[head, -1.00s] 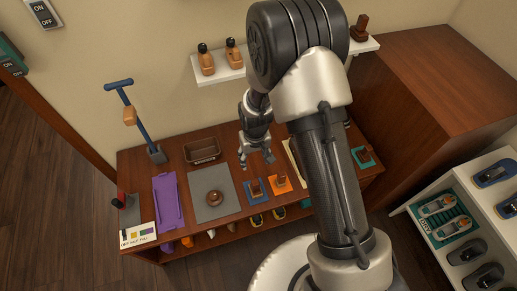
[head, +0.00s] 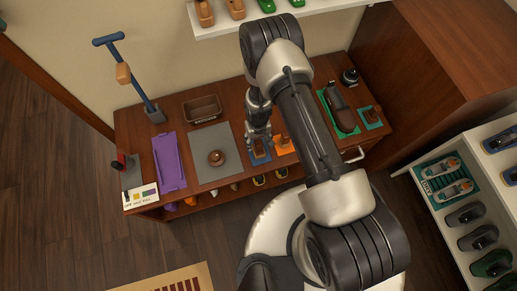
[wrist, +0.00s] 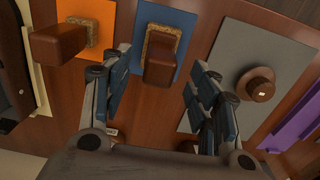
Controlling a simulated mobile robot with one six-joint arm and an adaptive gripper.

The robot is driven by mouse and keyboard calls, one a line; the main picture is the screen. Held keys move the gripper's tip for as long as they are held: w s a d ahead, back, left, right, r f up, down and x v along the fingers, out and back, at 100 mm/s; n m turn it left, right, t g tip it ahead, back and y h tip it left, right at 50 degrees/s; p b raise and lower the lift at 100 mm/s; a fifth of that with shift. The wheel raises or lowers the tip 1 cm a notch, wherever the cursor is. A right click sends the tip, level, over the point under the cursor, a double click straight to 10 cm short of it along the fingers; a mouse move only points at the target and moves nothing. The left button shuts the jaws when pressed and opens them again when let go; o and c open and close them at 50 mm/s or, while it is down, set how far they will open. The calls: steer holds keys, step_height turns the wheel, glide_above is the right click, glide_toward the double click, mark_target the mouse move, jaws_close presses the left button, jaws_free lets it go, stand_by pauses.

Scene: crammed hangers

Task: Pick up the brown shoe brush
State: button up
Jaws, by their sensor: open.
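A brown brush (wrist: 160,65) with tan bristles lies on a blue mat (wrist: 141,19) in the wrist view. A similar brown brush (wrist: 62,40) is on the orange mat (wrist: 90,12) beside it. I cannot tell which is meant as the brown shoe brush. My gripper (wrist: 158,88) is open and empty, with its fingers either side of the blue-mat brush in the picture; no contact shows. In the head view my gripper (head: 258,138) is over the blue mat (head: 260,158), partly hiding that brush. Another small brown brush (head: 373,115) is on a teal mat at right.
A grey mat (head: 208,138) with a round brown knob-like thing (head: 216,157), a purple tray (head: 168,163) and a brown bin (head: 202,107) are to the left. A dark shoe (head: 342,108) sits on a green mat at right. A wall shelf hangs behind.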

steer(key=shift+f+b, duration=1.15)
steer(key=shift+f, duration=2)
steer(key=shift+r, duration=0.1)
steer(key=shift+s, duration=0.1)
steer(key=c, duration=1.2)
step_height(320, 180, up, 20)
steer(key=p, duration=0.6)
steer(key=shift+d, duration=0.1)
steer(key=o, duration=0.6)
steer(key=c, duration=0.7)
